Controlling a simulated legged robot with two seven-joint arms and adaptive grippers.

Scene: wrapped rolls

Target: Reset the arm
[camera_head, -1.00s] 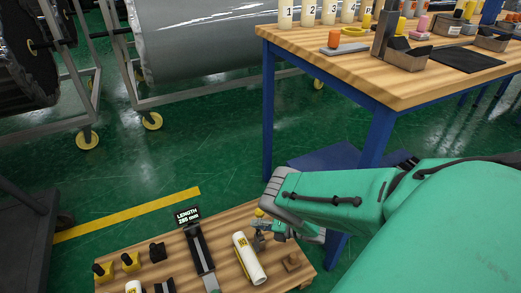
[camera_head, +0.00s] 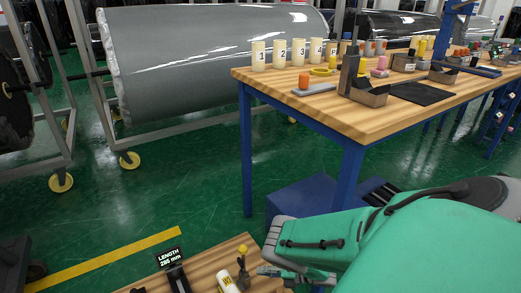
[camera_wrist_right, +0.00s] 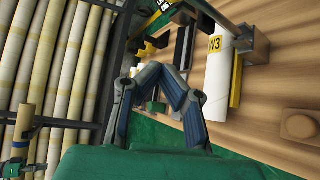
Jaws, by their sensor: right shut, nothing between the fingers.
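My green right arm comes in from the right in the head view. My right gripper (camera_head: 264,271) hangs beside the low wooden table, to the right of a white roll (camera_head: 229,283). In the right wrist view my right gripper's fingertips (camera_wrist_right: 163,70) meet, with nothing between them. The white roll, with a yellow label reading N3, also shows in the wrist view (camera_wrist_right: 215,98), on the table to the right of the fingers and apart from them. The left gripper is not in view.
The low wooden table (camera_head: 206,266) carries a length display (camera_head: 169,257). A tall workbench (camera_head: 320,110) with blue legs holds numbered cups. A big grey wrapped roll (camera_head: 200,50) stands on a wheeled frame. Long pale rolls (camera_wrist_right: 60,60) fill the wrist view's left. Green floor lies between.

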